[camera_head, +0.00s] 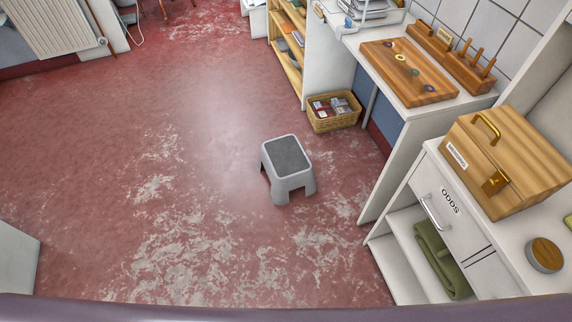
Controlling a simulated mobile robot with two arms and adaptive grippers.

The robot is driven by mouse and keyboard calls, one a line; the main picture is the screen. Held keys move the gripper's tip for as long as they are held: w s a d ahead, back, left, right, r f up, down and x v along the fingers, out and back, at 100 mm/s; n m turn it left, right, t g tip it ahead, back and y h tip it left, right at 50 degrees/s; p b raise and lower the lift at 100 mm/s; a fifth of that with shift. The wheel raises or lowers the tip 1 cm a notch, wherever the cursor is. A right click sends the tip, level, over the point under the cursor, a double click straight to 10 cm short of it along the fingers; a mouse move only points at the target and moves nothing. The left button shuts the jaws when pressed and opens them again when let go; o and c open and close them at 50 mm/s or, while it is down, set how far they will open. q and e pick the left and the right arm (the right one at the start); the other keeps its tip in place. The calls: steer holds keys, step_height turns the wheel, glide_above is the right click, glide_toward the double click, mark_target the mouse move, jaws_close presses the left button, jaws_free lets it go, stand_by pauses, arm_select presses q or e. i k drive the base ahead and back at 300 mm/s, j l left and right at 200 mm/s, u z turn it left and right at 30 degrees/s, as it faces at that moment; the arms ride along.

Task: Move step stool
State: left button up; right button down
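The step stool (287,168) stands upright on the red floor in the middle of the head view. It is light grey with a dark grey top pad and splayed legs. Nothing touches it. Neither of my grippers shows in this view.
Worn red floor (130,180) is clear left of the stool. A wicker basket (333,122) sits behind it at right, near wooden shelves (291,75). At right are a white cabinet (447,215) with a wooden box (508,160) and a counter with a wooden board (409,84). A radiator (60,28) is far left.

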mark_target(288, 166)
steer(key=i+j, duration=0.25)
steer(key=j, duration=0.15)
steer(key=i+j, duration=0.2)
steer(key=j, duration=0.15)
steer(key=i+j, duration=0.25)
steer(key=j, duration=0.15)
steer(key=i+j, duration=0.25)
steer(key=j, duration=0.15)
steer(key=i+j+z, duration=0.1)
steer(key=j, duration=0.25)
steer(key=i, duration=0.1)
